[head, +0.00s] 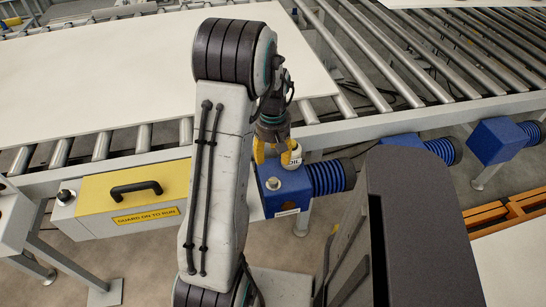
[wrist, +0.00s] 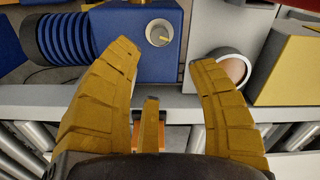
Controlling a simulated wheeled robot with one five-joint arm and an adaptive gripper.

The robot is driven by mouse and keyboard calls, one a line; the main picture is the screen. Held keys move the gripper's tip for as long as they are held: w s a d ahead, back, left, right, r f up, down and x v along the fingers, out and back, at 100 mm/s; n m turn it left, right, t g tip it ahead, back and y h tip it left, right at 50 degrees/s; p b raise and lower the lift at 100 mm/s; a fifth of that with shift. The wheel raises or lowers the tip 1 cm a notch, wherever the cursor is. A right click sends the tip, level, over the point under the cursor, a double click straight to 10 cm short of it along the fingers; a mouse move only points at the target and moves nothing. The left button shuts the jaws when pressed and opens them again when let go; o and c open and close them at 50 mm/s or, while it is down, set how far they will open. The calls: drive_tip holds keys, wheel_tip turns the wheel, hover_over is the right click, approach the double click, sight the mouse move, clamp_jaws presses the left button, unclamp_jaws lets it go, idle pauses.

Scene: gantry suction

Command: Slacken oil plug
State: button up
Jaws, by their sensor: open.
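A round, pale metal plug with a small yellow mark sits on the blue gearbox (wrist: 115,63). This plug (wrist: 158,33) lies just beyond and between the fingertips (wrist: 166,54) in the wrist view, with no contact visible. In the head view the plug (head: 273,183) is just below the fingers. A white part (head: 293,156) marked "OIL" shows beside the right finger, partly hidden by it.
Ribbed blue bellows (head: 330,177) adjoin the gearbox. A yellow guard (head: 120,198) with a black handle stands left in the head view. A pale round-ended part (wrist: 232,68) is near the right finger. The conveyor rail (head: 395,126) and rollers run behind.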

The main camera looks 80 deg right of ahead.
sight(274, 180)
drive_tip(key=f+m, duration=0.1)
drive_tip(key=m, duration=0.1)
drive_tip(key=a+f+m, duration=0.1)
drive_tip(key=f+m, duration=0.1)
drive_tip(key=f+m+p, duration=0.1)
drive_tip(key=m, duration=0.1)
drive_tip(key=shift+s+a+f+m+y, duration=0.1)
drive_tip(key=shift+a+f+m+y, duration=0.15)
drive_tip(key=shift+a+m+y, duration=0.15)
drive_tip(key=m, duration=0.3)
drive_tip(key=shift+d+f+m, duration=0.1)
drive_tip(key=shift+d+m, duration=0.2)
drive_tip(key=shift+m, duration=0.1)
drive_tip(key=m, duration=0.4)
drive_tip(key=shift+s+d+m+h, duration=0.1)
drive_tip(key=shift+d+m+h, duration=0.3)
drive_tip(key=shift+d+m, duration=0.1)
drive_tip(key=shift+m, duration=1.1)
drive_tip(key=shift+f, duration=0.55)
drive_tip(key=shift+f+p, duration=0.3)
drive_tip(key=shift+f, duration=2.8)
